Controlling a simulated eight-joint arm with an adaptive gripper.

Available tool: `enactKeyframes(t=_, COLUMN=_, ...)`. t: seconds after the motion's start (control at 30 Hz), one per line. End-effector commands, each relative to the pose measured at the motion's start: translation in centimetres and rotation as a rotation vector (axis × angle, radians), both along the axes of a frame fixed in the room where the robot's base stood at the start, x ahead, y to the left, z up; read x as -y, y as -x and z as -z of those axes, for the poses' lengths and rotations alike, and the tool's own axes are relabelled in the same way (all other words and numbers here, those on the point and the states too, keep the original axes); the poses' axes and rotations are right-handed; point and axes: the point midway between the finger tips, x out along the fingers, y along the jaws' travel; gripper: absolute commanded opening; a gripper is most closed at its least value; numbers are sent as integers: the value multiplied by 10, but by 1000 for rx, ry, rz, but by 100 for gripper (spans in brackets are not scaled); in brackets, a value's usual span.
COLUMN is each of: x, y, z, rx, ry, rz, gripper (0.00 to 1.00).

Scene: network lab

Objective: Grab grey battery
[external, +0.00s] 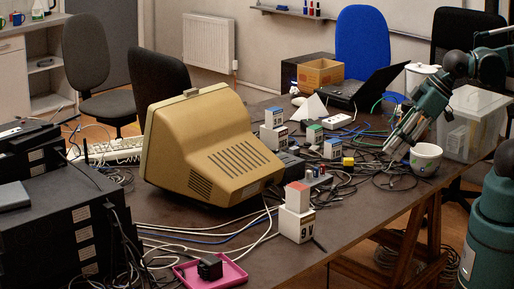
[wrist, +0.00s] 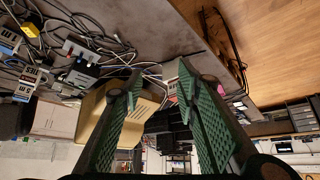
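I cannot tell which is the grey battery. Some labelled batteries (wrist: 27,75) show at the left of the wrist view. My gripper (external: 395,146) is above the table's right part, pointing down-left, apart from the batteries. In the wrist view its fingers (wrist: 160,76) are spread and empty.
A white mug (external: 425,158) stands close beside my gripper. A beige monitor (external: 205,150) fills the table's middle. Loose cables (external: 375,165) lie between the batteries and the mug. A pink tray (external: 190,274) holds a black item at the front. A clear bin (external: 468,125) is at right.

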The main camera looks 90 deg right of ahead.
Motion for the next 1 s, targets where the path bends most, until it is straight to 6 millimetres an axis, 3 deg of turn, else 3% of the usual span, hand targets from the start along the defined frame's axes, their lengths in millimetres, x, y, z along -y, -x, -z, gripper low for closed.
enactKeyframes(t=0.37, x=18, y=-26, z=-18, rx=-42, ry=51, rz=-34, gripper=32)
enactKeyframes(t=1.0, x=85, y=-104, z=-44, rx=-180, ry=178, rz=-161, gripper=32)
